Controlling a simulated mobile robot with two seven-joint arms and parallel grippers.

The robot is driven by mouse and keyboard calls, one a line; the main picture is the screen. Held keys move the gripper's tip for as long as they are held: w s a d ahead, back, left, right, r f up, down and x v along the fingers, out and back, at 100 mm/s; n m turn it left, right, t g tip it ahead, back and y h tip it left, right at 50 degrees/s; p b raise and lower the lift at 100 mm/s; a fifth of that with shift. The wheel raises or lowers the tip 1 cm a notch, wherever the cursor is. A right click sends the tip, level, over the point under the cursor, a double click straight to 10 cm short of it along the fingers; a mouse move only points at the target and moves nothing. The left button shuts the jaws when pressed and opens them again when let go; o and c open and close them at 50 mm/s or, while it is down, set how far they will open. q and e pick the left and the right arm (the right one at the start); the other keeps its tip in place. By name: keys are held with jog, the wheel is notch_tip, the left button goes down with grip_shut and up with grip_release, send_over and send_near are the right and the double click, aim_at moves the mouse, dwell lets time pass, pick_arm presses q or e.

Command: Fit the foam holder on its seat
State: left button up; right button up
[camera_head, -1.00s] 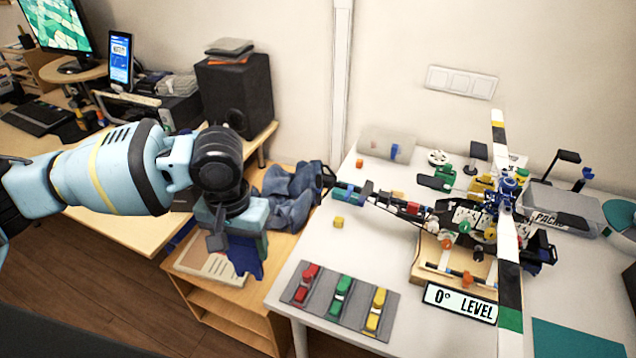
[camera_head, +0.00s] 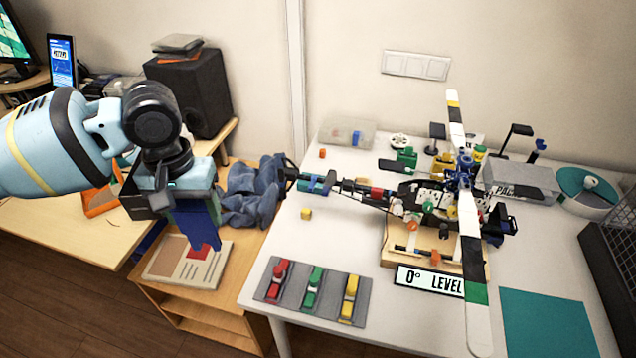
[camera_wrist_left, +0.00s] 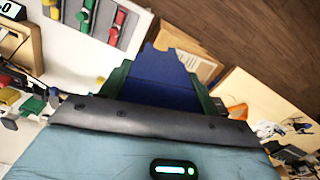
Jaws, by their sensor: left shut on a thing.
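My left gripper (camera_head: 190,205) points down above the low wooden shelf, left of the white table. It is shut on a dark blue piece (camera_head: 196,222), which I take to be the foam holder. In the left wrist view the blue piece (camera_wrist_left: 160,80) has a notched far end and sits between green sides. The model helicopter (camera_head: 430,205) stands on a wooden base on the white table, apart from the gripper. Its tail, with green and blue parts (camera_head: 316,184), points left. I cannot tell which part is the seat. My right gripper is not in view.
A grey tray (camera_head: 313,290) with red, green and yellow pieces lies at the table's front left. A "0° LEVEL" plate (camera_head: 430,281) and teal mat (camera_head: 546,322) lie right of it. A booklet (camera_head: 165,262) lies on the shelf under the gripper; blue cloth (camera_head: 252,195) lies beside it.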

pick_arm(q)
jog(key=s+f, duration=0.4)
jog(key=f, duration=0.1)
dwell(0.3)
